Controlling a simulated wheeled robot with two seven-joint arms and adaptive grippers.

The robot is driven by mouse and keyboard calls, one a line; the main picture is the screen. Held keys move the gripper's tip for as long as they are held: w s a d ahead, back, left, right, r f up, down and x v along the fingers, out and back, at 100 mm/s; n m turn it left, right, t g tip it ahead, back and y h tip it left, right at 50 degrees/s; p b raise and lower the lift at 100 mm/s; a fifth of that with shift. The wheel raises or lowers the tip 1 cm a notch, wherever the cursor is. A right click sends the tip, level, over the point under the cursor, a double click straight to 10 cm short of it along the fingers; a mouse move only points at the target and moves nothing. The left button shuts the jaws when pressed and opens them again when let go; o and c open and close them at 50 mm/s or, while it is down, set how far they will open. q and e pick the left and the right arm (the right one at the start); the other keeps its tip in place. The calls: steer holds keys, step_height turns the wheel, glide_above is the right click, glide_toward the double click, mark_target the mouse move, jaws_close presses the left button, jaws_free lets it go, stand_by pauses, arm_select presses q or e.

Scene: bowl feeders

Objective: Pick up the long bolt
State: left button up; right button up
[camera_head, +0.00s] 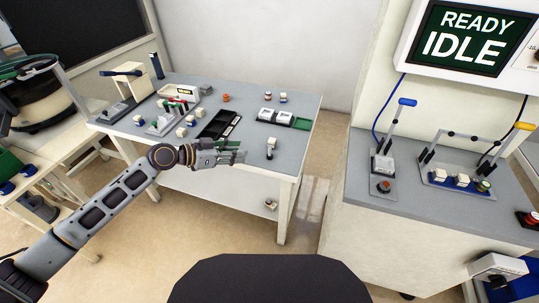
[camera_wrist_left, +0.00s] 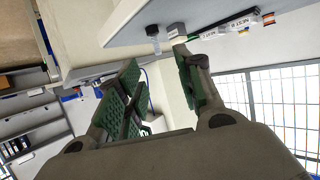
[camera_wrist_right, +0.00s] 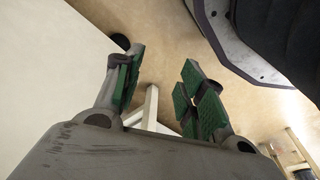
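A small upright piece with a pale top and darker lower part (camera_head: 270,148) stands near the table's front right edge. It may be the long bolt, but it is too small to be sure. In the left wrist view, a bolt-like piece (camera_wrist_left: 153,37) with a dark end and grey shaft shows at the table edge, beyond the fingers. My left gripper (camera_head: 242,156) is at the table's front edge, left of the upright piece and apart from it. Its fingers (camera_wrist_left: 158,75) are spread and empty. My right gripper (camera_wrist_right: 163,75) is open and empty over the floor, outside the head view.
The table (camera_head: 305,108) holds a black tray (camera_head: 219,124), pale nests (camera_head: 267,115), an orange piece (camera_head: 226,97) and several small blocks. A lever console (camera_head: 400,203) stands at the right under a screen (camera_head: 468,38) reading READY IDLE. Bare tabletop surrounds the upright piece.

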arm_select(q)
steer(key=shift+w+f, duration=0.1)
glide_toward(270, 148)
steer(key=shift+w+d+f, duration=0.35)
steer(key=shift+w+f, duration=0.15)
steer(key=shift+f, duration=0.1)
steer(key=shift+w+d+f, duration=0.35)
steer(key=shift+w+f, duration=0.1)
steer(key=shift+f, duration=0.15)
steer(key=shift+x, duration=1)
steer(key=shift+w+d, duration=0.1)
arm_select(e)
steer(key=shift+w+a+r, duration=0.15)
steer(key=shift+r, duration=0.4)
arm_select(q)
steer(key=shift+d, duration=0.1)
steer(key=shift+s+d+x, duration=0.1)
steer(key=shift+x, duration=0.8)
steer(key=shift+s+d+x, duration=0.1)
steer(key=shift+s+x, duration=0.05)
steer(key=shift+x, duration=0.7)
steer(key=shift+w+d+f+b, duration=0.2)
steer(key=shift+w+d+b, duration=0.1)
steer(key=shift+w+d, duration=0.2)
arm_select(e)
steer(key=shift+w+a+r, duration=0.1)
steer(key=shift+a+r, duration=0.05)
steer(key=shift+r, duration=0.35)
